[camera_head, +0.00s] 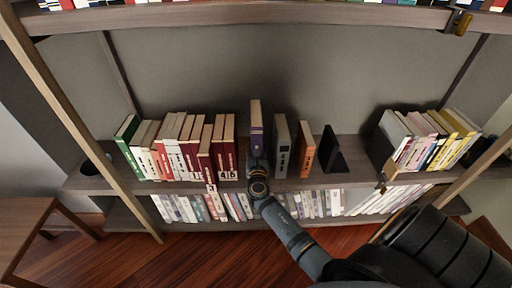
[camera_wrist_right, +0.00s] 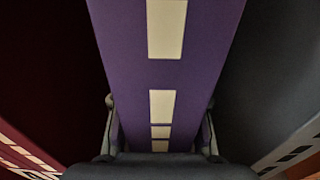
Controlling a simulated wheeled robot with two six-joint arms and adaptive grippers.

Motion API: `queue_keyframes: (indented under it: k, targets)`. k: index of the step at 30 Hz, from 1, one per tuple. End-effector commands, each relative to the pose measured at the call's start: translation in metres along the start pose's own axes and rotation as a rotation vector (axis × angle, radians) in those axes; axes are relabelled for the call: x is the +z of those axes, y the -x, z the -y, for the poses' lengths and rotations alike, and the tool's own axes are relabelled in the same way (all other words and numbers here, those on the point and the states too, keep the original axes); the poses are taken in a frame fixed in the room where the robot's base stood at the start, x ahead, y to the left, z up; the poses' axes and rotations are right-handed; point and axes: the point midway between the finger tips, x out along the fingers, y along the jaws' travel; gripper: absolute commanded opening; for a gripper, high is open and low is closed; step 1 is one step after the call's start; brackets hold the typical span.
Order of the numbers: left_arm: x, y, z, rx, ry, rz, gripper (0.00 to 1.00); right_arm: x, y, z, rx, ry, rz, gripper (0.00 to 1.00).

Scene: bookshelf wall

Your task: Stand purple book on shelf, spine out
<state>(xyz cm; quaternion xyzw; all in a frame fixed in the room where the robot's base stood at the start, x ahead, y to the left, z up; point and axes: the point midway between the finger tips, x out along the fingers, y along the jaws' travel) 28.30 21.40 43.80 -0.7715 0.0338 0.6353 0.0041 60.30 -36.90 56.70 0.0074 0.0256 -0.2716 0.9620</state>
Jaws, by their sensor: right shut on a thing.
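The purple book (camera_head: 256,132) stands upright on the middle shelf (camera_head: 232,185), in the gap between the dark red books and a grey book. Its spine with white label patches faces outward; it fills the middle of the right wrist view (camera_wrist_right: 165,75). My right gripper (camera_head: 257,170) reaches up to the book's lower front and is shut on it. In the right wrist view the two fingers (camera_wrist_right: 160,130) lie along both sides of the book. Whether its bottom touches the shelf is hidden by the gripper. My left gripper is not in view.
Dark red books (camera_head: 229,148) stand close to the left, and the grey book (camera_head: 282,145), an orange book (camera_head: 304,148) and a black bookend (camera_head: 332,152) to the right. More books fill the lower shelf. Another shelf (camera_head: 240,17) runs above.

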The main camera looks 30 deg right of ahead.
Motion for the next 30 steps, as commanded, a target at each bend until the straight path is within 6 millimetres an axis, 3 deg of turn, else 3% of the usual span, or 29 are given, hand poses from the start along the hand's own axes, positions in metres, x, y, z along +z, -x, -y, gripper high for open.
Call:
queue_keyframes:
  k: [8,9,14,23,26,30]
  targets:
    - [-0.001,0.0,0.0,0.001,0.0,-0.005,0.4,0.004,-0.001,-0.001,0.001,-0.001,0.007,0.0]
    - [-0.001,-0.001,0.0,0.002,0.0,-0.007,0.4,-0.001,0.0,0.0,0.0,0.0,-0.001,0.38]
    - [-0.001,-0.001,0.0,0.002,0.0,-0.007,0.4,-0.001,0.0,0.0,0.0,0.001,-0.001,0.6]
    - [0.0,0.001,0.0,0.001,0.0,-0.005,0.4,0.001,0.0,0.0,0.0,0.001,0.0,0.6]
    - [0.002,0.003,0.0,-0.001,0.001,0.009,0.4,0.001,0.01,0.0,0.001,0.0,-0.002,0.6]
    - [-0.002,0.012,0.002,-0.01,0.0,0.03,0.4,0.0,0.042,0.0,0.001,0.0,-0.005,0.6]
